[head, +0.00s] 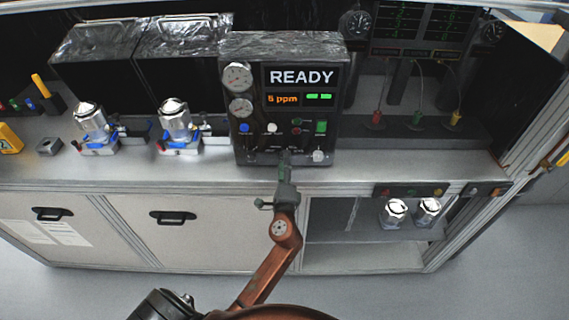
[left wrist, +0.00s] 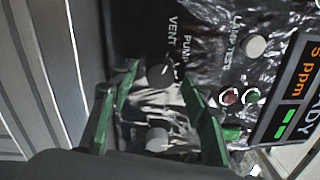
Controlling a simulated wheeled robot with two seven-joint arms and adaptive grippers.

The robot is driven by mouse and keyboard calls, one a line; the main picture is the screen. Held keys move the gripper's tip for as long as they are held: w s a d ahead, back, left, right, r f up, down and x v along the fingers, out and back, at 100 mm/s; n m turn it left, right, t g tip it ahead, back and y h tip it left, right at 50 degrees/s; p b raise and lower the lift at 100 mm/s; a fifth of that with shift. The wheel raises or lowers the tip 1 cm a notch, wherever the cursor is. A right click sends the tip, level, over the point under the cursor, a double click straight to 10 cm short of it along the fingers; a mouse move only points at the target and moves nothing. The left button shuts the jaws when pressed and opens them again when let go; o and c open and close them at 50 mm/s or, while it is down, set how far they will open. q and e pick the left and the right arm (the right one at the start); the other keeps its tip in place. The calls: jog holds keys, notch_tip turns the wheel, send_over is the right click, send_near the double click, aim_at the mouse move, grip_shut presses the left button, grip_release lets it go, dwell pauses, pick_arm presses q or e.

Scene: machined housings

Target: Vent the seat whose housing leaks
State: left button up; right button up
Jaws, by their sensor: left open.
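A black control panel (head: 290,100) stands on the bench and shows READY, 5 ppm and two green bars. Two silver housings, the left one (head: 92,117) and the right one (head: 175,118), sit upright on seats with blue parts, left of the panel. My left gripper (head: 286,160) is at the panel's lower front edge. In the left wrist view its green fingers (left wrist: 158,112) are apart, with an upper knob (left wrist: 160,74) and a lower knob (left wrist: 157,139) showing between them. The labels VENT and PUMP are beside the upper knob. I cannot tell whether the fingers touch anything. My right gripper is out of view.
Two more silver housings (head: 411,211) stand on a lower shelf at right. Gauges (head: 355,23) and dark screens (head: 422,30) are at the back right. A yellow item (head: 10,138) and a small grey block (head: 48,146) lie at the bench's left end.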

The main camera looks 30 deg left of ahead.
pick_arm(q)
jog(key=r+v, duration=0.1)
jog(key=v, duration=1.1)
jog(key=shift+f, duration=0.5)
notch_tip(320, 180, down, 25)
jog(key=w+d+g+h, duration=0.2)
jog(key=g+h, duration=0.1)
jog(key=h, duration=0.2)
jog(key=s+f+n+g+h, duration=0.15)
jog(key=s+f, duration=0.35)
jog(key=f, duration=0.6)
jog(key=s+f+n+g+h, duration=0.1)
jog(key=s+f+g, duration=0.25)
jog(key=f, duration=0.85)
jog(key=s+a+f+n+g, duration=0.1)
jog(key=s+f+n+g, duration=0.1)
jog(key=s+f, duration=0.6)
jog(key=s+a+f+n+g+h, duration=0.1)
jog(key=s+f+n, duration=0.4)
jog(key=s, duration=1.4)
jog(key=s+a+f+n+g+h, duration=0.1)
jog(key=s+a+f+n+g, duration=0.1)
jog(key=s+f, duration=0.9)
jog(key=s+n+g, duration=0.1)
jog(key=s+g, duration=0.1)
jog(key=s, duration=0.1)
jog(key=shift+s+a+f, duration=0.2)
jog(key=shift+a+f, duration=0.15)
jog(key=shift+f, duration=0.05)
